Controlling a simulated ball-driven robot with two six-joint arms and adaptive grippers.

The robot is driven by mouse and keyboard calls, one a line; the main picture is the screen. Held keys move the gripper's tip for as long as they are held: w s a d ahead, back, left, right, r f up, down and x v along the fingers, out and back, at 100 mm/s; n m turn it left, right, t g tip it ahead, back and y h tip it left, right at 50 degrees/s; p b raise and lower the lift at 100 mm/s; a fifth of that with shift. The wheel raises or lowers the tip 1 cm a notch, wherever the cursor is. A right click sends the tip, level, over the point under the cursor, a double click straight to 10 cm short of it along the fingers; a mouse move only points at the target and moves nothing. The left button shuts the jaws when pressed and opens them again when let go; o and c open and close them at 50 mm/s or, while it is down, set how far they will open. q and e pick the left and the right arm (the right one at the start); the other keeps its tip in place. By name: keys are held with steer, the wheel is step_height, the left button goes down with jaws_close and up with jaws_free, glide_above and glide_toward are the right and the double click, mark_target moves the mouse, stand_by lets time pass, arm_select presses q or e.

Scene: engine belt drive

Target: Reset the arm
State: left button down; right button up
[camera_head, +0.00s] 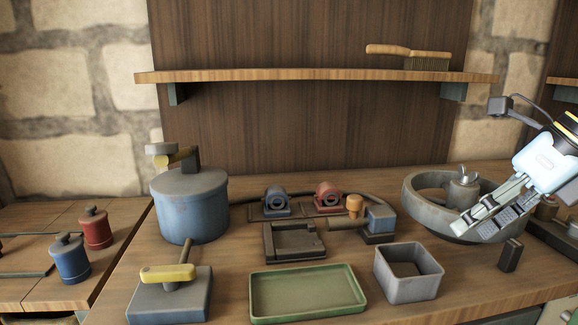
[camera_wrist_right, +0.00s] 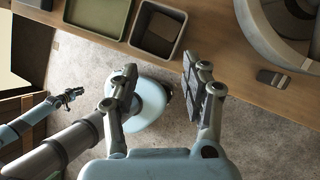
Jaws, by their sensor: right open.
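My right gripper (camera_head: 475,226) is open and empty in the head view. Its fingers hang in front of the right part of a large grey flywheel-like ring (camera_head: 422,208) with a hub. In the right wrist view the two fingers of the right gripper (camera_wrist_right: 160,78) stand wide apart, with floor and part of my own base between them. A small gripper at the left of that view, apparently my left one (camera_wrist_right: 69,97), is too small to read. My left gripper does not show in the head view.
On the bench are a blue pot (camera_head: 190,210), a green tray (camera_head: 307,293), a grey square bin (camera_head: 408,272), a yellow-handled block (camera_head: 168,292), a small dark block (camera_head: 510,255) and blue and red pulley blocks. A shelf (camera_head: 310,75) holds a brush (camera_head: 410,56).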

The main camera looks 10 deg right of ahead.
steer(key=a+r+m+t+y, duration=0.35)
steer(key=a+r+y, duration=0.4)
steer(key=a, duration=0.55)
step_height(320, 180, up, 6)
steer(key=w+d+m+t, duration=0.3)
steer(key=m+t, duration=0.5)
steer(key=m, duration=0.1)
steer(key=d+f+m+t+h, duration=0.4)
steer(key=d+m+h, duration=0.5)
steer(key=m+h, duration=0.4)
steer(key=s+d+f+m+g+h, duration=0.35)
steer(key=f+m+g, duration=0.25)
steer(key=f+m, duration=0.4)
steer(key=s+a+f+m+g+y, duration=0.1)
steer(key=s+a+f+g+y, duration=0.1)
steer(key=s+a+f+g, duration=0.45)
steer(key=s+a+f+m+g+y, duration=0.2)
steer(key=s+f+g, duration=0.2)
steer(key=s+f, duration=0.6)
steer(key=s+d+f+g, duration=0.1)
steer(key=s+d+f, duration=0.1)
steer(key=f, duration=1.2)
steer(key=s+d+f+g, duration=0.1)
steer(key=f, duration=1.3)
steer(key=s+d+f+g, duration=0.1)
steer(key=s+f, duration=1.2)
steer(key=s, duration=0.4)
steer(key=shift+s+d+f, duration=0.15)
steer(key=shift+s+f, duration=0.15)
steer(key=shift+f, duration=0.05)
